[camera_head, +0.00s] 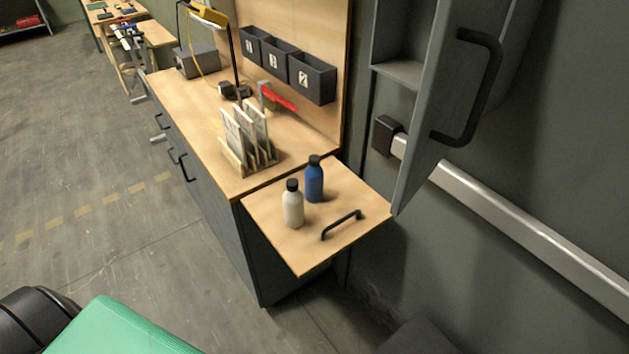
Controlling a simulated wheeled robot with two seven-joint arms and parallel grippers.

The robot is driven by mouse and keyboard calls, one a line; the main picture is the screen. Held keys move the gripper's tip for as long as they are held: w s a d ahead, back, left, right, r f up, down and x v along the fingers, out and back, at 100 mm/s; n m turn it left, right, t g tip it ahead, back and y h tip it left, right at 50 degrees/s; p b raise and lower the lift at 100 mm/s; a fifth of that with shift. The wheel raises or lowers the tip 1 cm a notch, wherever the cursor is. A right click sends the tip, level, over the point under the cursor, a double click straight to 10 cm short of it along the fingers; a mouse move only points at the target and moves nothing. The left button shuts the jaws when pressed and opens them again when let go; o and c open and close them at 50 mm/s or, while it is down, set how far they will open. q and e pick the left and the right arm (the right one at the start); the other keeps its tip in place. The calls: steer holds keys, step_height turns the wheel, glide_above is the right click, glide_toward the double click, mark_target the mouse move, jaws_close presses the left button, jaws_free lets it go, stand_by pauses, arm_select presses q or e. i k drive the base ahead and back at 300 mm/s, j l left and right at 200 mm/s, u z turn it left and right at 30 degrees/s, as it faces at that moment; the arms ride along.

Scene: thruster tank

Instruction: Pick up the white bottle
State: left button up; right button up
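The white bottle (293,208) has a black cap and stands upright on a small wooden shelf board (300,256) at the end of the workbench. A blue bottle (314,181) with a black cap stands upright just behind it to the right, close beside it. Neither of my grippers shows in the head view.
A black handle (341,225) sits on the board, right of the bottles. An open grey cabinet door (432,90) hangs at the right. A wooden rack (248,146) stands on the bench (205,128) behind. A green surface (115,330) fills the lower left. Open floor (130,230) lies left.

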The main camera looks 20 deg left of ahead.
mark_target(293, 198)
steer(key=z, duration=0.2)
steer(key=j+z, duration=1)
steer(key=z, duration=0.2)
steer(key=k+j+z, duration=0.2)
steer(key=z, duration=0.25)
steer(key=j, duration=0.1)
